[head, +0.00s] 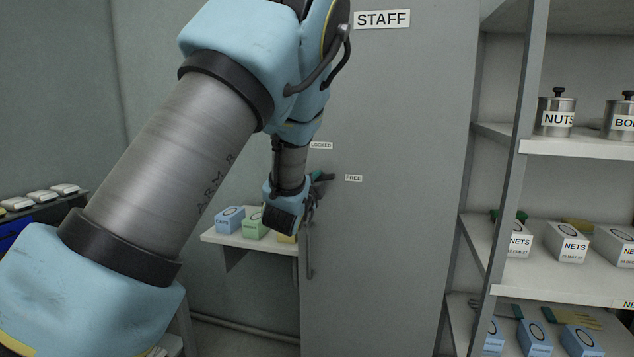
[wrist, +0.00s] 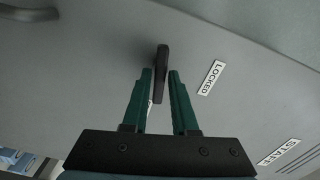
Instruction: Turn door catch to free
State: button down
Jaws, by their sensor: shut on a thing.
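The grey door (head: 400,235) carries a STAFF sign (head: 382,19), a LOCKED label (head: 321,145) and a FREE label (head: 353,178). My gripper (head: 320,178) is at the door's left part, below the LOCKED label and left of the FREE label. In the wrist view, the dark bar of the door catch (wrist: 161,60) stands between the green fingers of my gripper (wrist: 160,74), which is shut on it. The LOCKED label (wrist: 211,77) lies right of the catch there. In the head view my gripper and wrist hide most of the catch, so its exact angle is unclear.
A door handle (head: 310,252) hangs below my gripper. A small shelf (head: 222,237) with several boxes is left of the door. A shelf unit (head: 580,148) with pots and boxes stands at the right.

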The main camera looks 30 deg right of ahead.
jog(key=m+b, duration=0.2)
jog(key=shift+f+m, duration=0.1)
jog(key=shift+m, duration=0.2)
jog(key=c, duration=0.7)
grip_release()
jog(key=shift+c, duration=0.2)
jog(key=b+v, duration=0.3)
jog(key=v, duration=0.7)
jog(key=shift+s+a, duration=0.25)
jog(key=shift+s, duration=0.1)
